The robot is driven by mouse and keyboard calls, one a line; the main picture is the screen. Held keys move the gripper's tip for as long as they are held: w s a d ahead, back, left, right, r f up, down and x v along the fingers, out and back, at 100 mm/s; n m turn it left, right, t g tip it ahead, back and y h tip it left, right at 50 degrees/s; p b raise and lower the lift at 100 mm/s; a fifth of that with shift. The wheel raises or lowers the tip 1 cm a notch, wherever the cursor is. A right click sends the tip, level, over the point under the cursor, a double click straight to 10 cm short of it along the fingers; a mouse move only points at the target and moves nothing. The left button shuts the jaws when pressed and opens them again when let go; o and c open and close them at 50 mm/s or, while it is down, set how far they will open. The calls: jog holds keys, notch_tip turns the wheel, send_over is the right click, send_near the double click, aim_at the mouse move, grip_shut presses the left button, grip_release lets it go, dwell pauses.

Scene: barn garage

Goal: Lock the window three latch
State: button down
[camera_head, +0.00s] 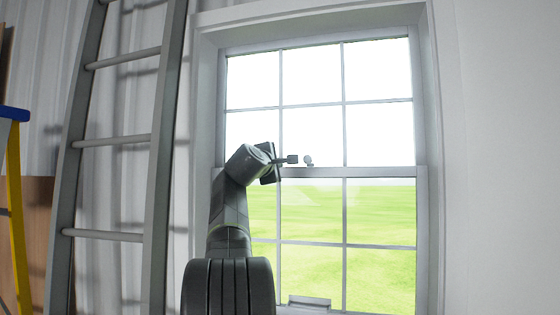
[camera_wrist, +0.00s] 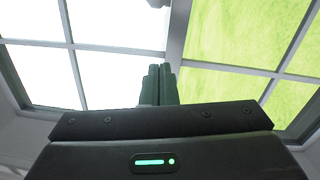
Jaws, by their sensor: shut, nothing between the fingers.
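The window (camera_head: 320,172) has a white frame and a grid of panes. Its small pale latch (camera_head: 308,160) sits on the middle rail, a little right of the rail's centre. In the wrist view, a small pale piece at the top edge, likely the latch (camera_wrist: 157,3), is mostly cut off. Whether the latch is turned open or locked is too small to tell. My gripper (camera_head: 293,159) is shut and empty, just left of the latch with a small gap. In the wrist view, my closed fingers (camera_wrist: 160,70) point along the rail towards the pale piece.
A grey ladder (camera_head: 152,180) leans against the wall left of the window. A yellow stepladder (camera_head: 14,210) with a blue top stands at the far left. A small handle (camera_head: 309,301) is at the bottom of the lower sash. The wall right of the window is bare.

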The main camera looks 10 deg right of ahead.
aim_at(309, 160)
jog(key=w+d+r+p, duration=0.1)
jog(key=w+d+p, duration=0.3)
jog(key=w+d, duration=0.2)
jog(key=shift+d, duration=0.5)
